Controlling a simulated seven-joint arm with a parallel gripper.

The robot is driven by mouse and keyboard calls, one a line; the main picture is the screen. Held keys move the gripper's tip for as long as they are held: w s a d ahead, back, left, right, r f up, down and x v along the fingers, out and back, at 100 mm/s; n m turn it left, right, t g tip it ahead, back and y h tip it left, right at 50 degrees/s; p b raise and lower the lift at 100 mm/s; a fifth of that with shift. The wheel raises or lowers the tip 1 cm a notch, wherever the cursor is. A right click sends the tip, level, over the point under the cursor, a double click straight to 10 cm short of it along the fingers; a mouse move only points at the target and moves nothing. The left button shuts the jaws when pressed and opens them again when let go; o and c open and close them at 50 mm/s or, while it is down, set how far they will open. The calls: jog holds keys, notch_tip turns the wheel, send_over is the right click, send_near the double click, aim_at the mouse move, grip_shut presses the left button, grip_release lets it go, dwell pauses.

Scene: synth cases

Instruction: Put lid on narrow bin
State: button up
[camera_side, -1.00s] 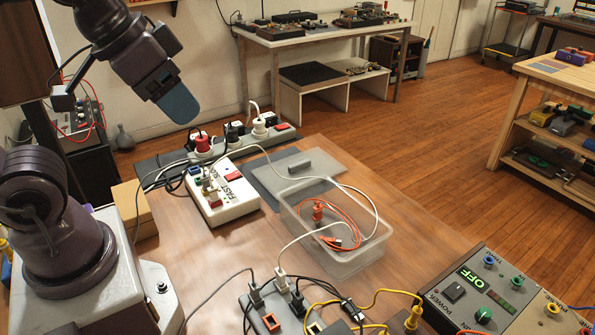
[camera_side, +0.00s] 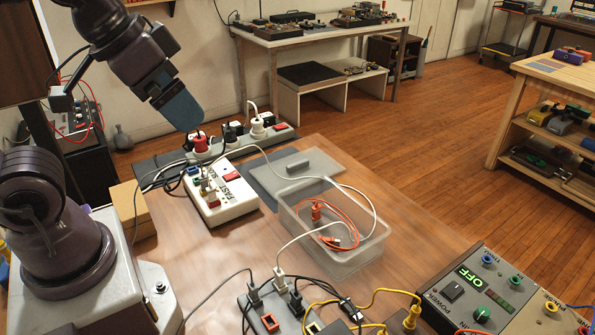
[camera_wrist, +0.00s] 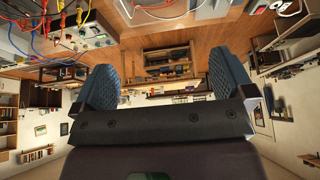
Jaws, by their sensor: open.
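The narrow bin (camera_side: 357,262) is a clear, open plastic box on the wooden table in the side view. An orange cable (camera_side: 338,218) with an orange plug lies inside it. The lid (camera_side: 262,177) is a flat, translucent grey panel with a raised grey handle (camera_side: 298,168). It lies flat on the table behind the bin, apart from my gripper. My gripper (camera_side: 187,117) is in the air at upper left, above the power strip and left of the lid. In the wrist view my gripper (camera_wrist: 170,82) shows two blue fingers wide apart with nothing between them.
A white power box (camera_side: 222,200) with plugs stands left of the lid. A dark power strip (camera_side: 165,157) with plugs runs behind it. A white cable crosses the lid and bin area. A control panel (camera_side: 470,295) and another socket block (camera_side: 270,312) are at the front.

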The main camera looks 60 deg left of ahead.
notch_tip(320, 180, down, 2)
jog(key=w+g, duration=0.1)
jog(key=m+g, duration=0.5)
jog(key=m, duration=1.3)
send_over(298, 162)
notch_tip(298, 162, down, 18)
jog(key=f, duration=0.1)
notch_tip(298, 162, down, 12)
jog(key=shift+f, duration=0.15)
jog(key=shift+c, duration=0.2)
jog(key=c, duration=0.9)
